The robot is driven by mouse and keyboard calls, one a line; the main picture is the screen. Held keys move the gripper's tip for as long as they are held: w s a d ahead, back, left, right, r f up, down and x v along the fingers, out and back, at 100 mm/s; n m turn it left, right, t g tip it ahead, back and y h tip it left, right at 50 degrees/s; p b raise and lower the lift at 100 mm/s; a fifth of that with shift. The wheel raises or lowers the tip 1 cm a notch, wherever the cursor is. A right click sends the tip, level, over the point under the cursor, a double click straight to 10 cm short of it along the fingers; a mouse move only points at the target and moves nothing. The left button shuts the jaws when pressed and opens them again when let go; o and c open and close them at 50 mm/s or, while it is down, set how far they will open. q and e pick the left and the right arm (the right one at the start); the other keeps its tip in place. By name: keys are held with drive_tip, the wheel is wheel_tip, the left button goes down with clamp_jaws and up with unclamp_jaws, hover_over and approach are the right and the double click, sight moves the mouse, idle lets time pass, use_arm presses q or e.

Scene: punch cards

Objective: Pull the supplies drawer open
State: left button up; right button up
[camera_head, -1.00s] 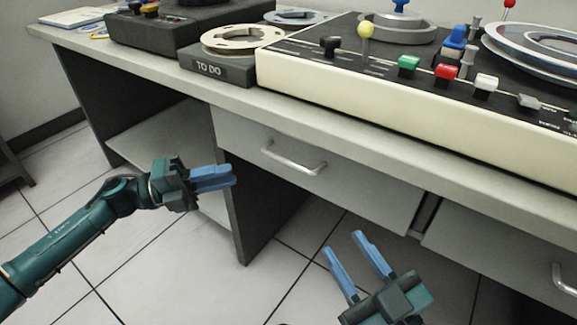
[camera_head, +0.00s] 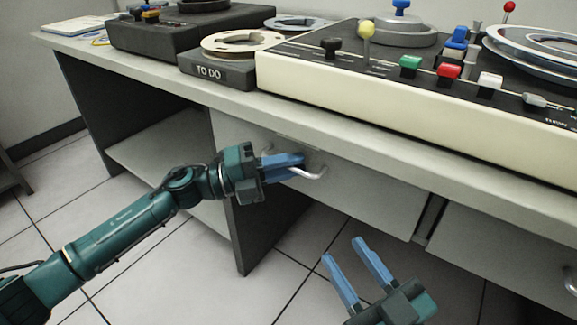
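The supplies drawer (camera_head: 375,195) is the grey front under the desk top at the middle. It looks closed. Its silver bar handle (camera_head: 316,174) is partly hidden by my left gripper, and its right end shows. My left gripper (camera_head: 300,165) is at the handle, its blue fingers overlapping the bar's left and middle part. The fingers lie close together, and I cannot tell whether they are closed on the bar. My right gripper (camera_head: 342,262) is open and empty, low in front of the desk, below the drawer and away from it.
The desk edge (camera_head: 180,92) runs above the drawer. A second drawer front (camera_head: 500,250) with its own handle (camera_head: 569,280) is at the right. A cream-edged console (camera_head: 400,105) and a "TO DO" box (camera_head: 215,72) stand on the desk. Tiled floor lies open at lower left.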

use_arm(q)
clamp_jaws()
use_arm(e)
drive_tip(key=shift+r, duration=0.15)
use_arm(q)
drive_tip(key=shift+s+a, duration=0.1)
drive_tip(key=shift+a, duration=0.05)
use_arm(e)
drive_tip(key=shift+s+a, duration=0.1)
